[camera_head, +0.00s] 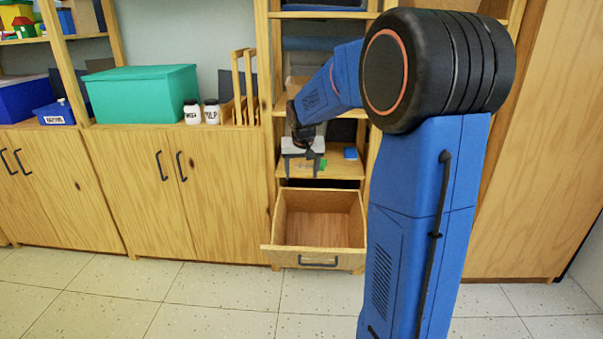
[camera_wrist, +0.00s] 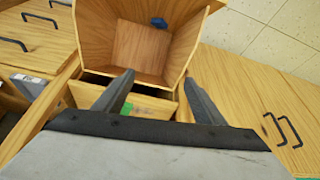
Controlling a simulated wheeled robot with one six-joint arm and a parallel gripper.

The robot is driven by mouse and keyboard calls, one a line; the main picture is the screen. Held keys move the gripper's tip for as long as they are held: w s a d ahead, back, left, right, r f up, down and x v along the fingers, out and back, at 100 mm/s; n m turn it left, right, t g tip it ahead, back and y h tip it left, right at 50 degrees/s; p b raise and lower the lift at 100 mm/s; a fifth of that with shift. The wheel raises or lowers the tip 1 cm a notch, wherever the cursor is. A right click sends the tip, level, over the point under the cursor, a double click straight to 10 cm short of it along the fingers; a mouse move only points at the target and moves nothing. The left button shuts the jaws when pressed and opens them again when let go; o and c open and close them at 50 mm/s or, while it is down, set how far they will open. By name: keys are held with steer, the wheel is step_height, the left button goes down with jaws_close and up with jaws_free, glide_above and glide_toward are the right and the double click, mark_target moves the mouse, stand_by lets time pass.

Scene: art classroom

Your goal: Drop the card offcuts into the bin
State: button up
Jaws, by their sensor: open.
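The pull-out wooden bin (camera_head: 314,212) stands open at the bottom of the shelf unit; it also shows in the wrist view (camera_wrist: 138,52). A small dark blue piece (camera_wrist: 158,23) shows inside, at its far end in the wrist view. A green piece (camera_head: 322,164), perhaps a card offcut, lies on the shelf above the bin. Green (camera_wrist: 148,105) also shows between my fingers in the wrist view, apart from them. My gripper (camera_head: 301,175) is open and empty, pointing down over the bin's back edge; its two fingers (camera_wrist: 157,84) are spread wide.
A blue block (camera_head: 350,153) sits on the shelf (camera_head: 335,172) right of my gripper. Closed cabinets (camera_head: 140,190) with dark handles stand to the left. A teal box (camera_head: 140,95) and two white jars (camera_head: 201,111) stand on top. The tiled floor (camera_head: 210,290) in front is clear.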

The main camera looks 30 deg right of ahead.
steer(key=shift+r, duration=0.1)
steer(key=v, duration=1.7)
stand_by(0.4)
steer(key=s+a+f+n, duration=0.1)
steer(key=s+a+f, duration=0.4)
steer(key=s, duration=0.5)
steer(key=s+a+f+n+y, duration=0.1)
steer(key=s+a+f, duration=0.4)
steer(key=s, duration=0.6)
steer(key=s+a+f+n+y, duration=0.1)
steer(key=s+a+f+n, duration=0.2)
steer(key=s+f, duration=0.3)
steer(key=s+a, duration=0.1)
steer(key=s, duration=0.4)
steer(key=shift+s+a+t, duration=0.15)
steer(key=shift+a+t, duration=0.25)
